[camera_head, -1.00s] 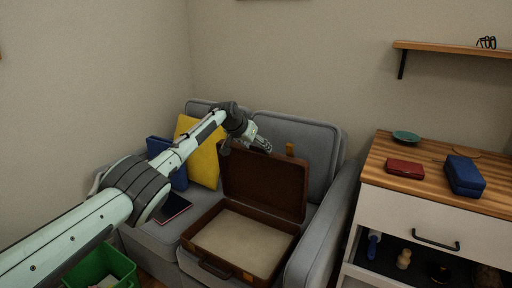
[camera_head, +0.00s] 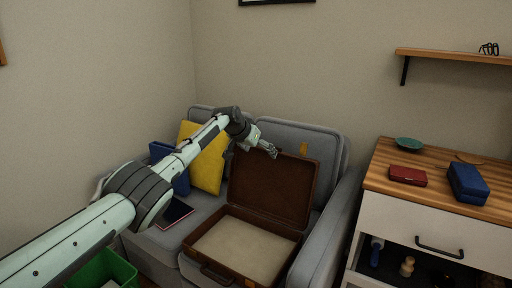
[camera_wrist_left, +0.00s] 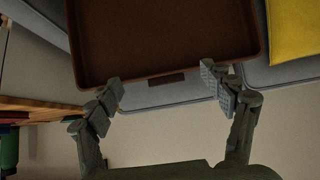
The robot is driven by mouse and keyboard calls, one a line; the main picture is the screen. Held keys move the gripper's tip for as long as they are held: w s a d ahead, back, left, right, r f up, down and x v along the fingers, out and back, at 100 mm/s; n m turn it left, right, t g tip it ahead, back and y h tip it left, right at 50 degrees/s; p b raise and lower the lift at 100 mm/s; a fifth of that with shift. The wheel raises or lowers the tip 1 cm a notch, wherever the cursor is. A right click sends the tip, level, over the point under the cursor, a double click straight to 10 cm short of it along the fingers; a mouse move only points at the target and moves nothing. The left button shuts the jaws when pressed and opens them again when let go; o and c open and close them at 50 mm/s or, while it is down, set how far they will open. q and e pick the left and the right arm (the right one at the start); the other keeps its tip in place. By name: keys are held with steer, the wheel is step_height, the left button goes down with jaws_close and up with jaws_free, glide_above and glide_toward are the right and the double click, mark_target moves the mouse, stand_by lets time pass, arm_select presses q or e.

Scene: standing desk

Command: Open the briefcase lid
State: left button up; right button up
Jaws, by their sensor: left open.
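A brown briefcase (camera_head: 212,221) lies on the grey sofa with its lid (camera_head: 272,190) standing up and leaning back, so its beige-lined base is exposed. The lid's brown inner side also shows in the left wrist view (camera_wrist_left: 165,35). My left gripper (camera_head: 272,150) is at the top edge of the lid, above its middle. In the left wrist view the gripper's two fingers (camera_wrist_left: 162,85) are spread wide near the lid's edge, with nothing between them but the edge and sofa behind. I cannot tell whether a finger touches the lid. My right gripper is in neither view.
The grey sofa (camera_head: 333,215) also holds a yellow cushion (camera_head: 207,170), a blue cushion (camera_head: 163,152) and a dark tablet-like item (camera_head: 174,212). A green bin (camera_head: 112,268) stands at the lower left.

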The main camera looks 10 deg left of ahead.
arm_select(q)
steer(key=v, duration=1.2)
steer(key=shift+c, duration=0.6)
